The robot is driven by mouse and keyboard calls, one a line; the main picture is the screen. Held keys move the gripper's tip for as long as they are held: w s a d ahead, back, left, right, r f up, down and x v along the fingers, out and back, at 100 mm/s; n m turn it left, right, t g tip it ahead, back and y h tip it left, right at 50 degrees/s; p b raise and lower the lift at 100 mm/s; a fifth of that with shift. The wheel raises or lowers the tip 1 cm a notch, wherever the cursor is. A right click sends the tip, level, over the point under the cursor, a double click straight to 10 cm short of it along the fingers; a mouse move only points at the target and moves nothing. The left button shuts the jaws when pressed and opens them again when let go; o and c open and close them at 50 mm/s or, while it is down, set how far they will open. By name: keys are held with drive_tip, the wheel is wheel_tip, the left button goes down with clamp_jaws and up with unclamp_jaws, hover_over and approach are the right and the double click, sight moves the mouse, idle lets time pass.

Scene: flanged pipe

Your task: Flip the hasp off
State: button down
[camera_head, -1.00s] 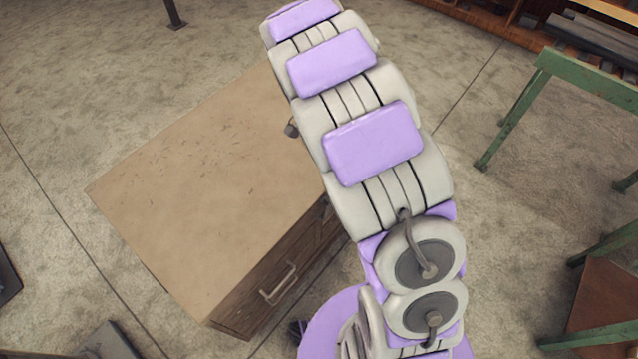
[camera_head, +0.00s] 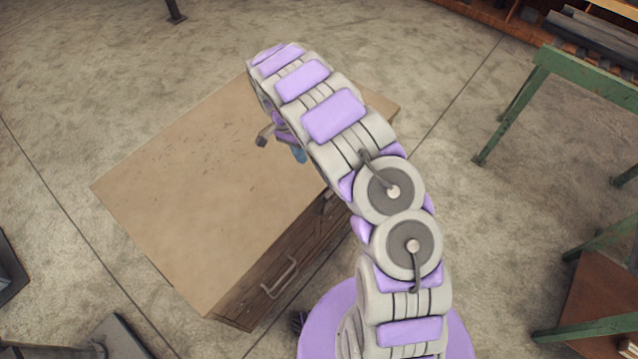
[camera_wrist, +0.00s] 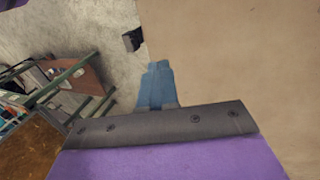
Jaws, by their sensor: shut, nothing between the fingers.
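A wooden chest (camera_head: 190,195) with a flat tan top stands on the floor in the head view. A small dark fitting (camera_wrist: 132,40) sits at the edge of its top in the wrist view; it looks like the hasp, but its shape and position are too small to read. In the head view my arm covers much of that edge. My gripper (camera_wrist: 158,68) has blue fingers, shut and empty, beside the chest edge and apart from the dark fitting. The fingers also show in the head view (camera_head: 299,155), above the top near the front edge.
A metal handle (camera_head: 279,278) is on the chest's front face. Green metal stands (camera_head: 540,85) are to the right. The chest top is bare, and open concrete floor (camera_head: 90,100) lies around it.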

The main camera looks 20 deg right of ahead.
sight(320, 191)
drive_tip(key=shift+f, duration=0.1)
drive_tip(key=x, duration=0.3)
drive_tip(key=b+x, duration=0.1)
drive_tip(key=x, duration=0.6)
drive_tip(key=shift+s+d, duration=0.25)
drive_tip(key=shift+s, duration=0.2)
drive_tip(key=shift+s+d+b, duration=0.35)
drive_tip(key=shift+s+d, duration=0.55)
drive_tip(key=shift+s, duration=0.3)
drive_tip(key=shift+s+d, duration=0.1)
